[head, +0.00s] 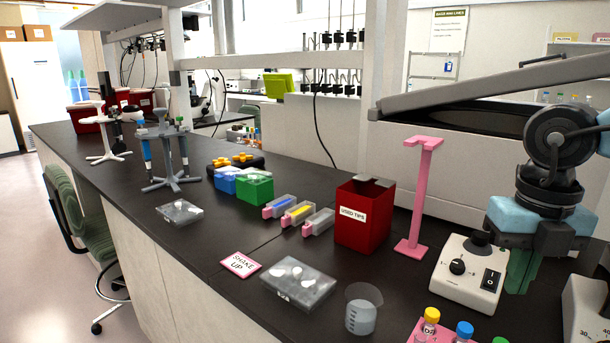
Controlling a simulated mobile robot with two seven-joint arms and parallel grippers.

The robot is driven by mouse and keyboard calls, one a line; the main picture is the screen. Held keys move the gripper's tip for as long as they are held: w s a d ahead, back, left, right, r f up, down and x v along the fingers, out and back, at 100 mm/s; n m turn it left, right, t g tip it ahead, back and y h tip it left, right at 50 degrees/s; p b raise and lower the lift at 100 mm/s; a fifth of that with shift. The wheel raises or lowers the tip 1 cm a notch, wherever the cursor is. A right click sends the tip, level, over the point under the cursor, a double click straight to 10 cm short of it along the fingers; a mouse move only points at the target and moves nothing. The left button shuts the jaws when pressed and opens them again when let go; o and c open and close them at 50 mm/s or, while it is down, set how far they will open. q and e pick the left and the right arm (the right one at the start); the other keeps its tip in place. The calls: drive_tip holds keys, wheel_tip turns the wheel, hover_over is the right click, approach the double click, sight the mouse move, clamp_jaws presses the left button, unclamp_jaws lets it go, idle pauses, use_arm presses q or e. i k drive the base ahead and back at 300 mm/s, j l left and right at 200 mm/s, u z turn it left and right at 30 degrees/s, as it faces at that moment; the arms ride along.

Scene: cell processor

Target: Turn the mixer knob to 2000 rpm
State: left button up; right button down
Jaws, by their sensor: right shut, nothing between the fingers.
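The mixer (462,291) is a small white box with a dark cup on top, on the dark bench at the right. Its round black knob (457,267) is on the sloped front panel, left of a black rocker switch (491,279). The knob's markings are too small to read. My right gripper (517,275) has green fingers pointing down just right of the mixer. It is shut and empty, apart from the knob; I cannot tell whether it touches the mixer's side. My left gripper is out of view.
A pink stand (422,195) and a red used-tips bin (366,213) stand behind and left of the mixer. A beaker (362,310) and a pink rack (428,325) with capped tubes are in front. Another white device (585,312) is at the right edge.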

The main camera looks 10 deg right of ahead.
sight(456, 267)
drive_tip(key=k+j, duration=0.8)
drive_tip(key=j, duration=0.2)
